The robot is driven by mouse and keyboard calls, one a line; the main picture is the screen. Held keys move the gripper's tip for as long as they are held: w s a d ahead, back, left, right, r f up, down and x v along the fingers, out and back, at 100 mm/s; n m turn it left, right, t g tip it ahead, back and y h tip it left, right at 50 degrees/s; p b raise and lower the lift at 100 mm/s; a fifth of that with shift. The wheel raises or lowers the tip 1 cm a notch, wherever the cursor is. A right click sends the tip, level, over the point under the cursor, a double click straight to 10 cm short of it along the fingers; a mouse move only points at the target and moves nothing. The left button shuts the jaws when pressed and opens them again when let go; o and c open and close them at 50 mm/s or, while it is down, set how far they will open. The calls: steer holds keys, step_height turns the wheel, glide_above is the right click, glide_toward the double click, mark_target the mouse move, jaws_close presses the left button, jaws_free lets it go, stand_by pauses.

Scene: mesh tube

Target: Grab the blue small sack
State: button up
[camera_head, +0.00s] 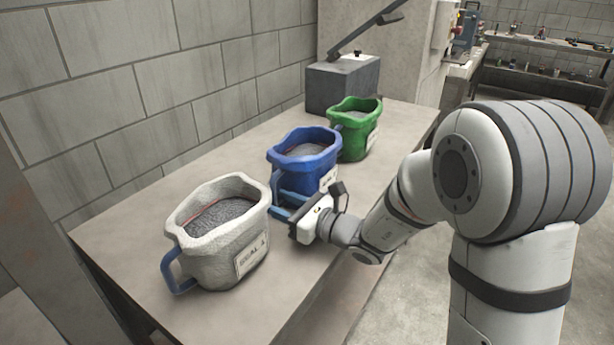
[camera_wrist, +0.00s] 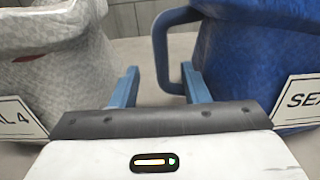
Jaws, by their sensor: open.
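The blue small sack (camera_head: 304,155) stands upright on the table between a white sack and a green sack. Its blue handle is on its left side and shows in the wrist view (camera_wrist: 163,45). My gripper (camera_head: 279,202) is open at the blue sack's left front, low by the handle. In the wrist view, my two blue fingers (camera_wrist: 158,88) are apart; the right finger is close to the blue handle and sack body (camera_wrist: 255,60). The lower end of the handle lies near or between the fingers; I cannot tell if they touch.
The white sack (camera_head: 222,255) stands close on the left of my gripper, with its label facing front. The green sack (camera_head: 354,143) stands behind the blue one. A grey box (camera_head: 342,85) is at the table's far end. The table (camera_head: 120,250) is bare at the near left.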

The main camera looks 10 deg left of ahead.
steer(key=shift+c, duration=0.4)
jaws_close()
steer(key=shift+r, duration=0.1)
stand_by(0.9)
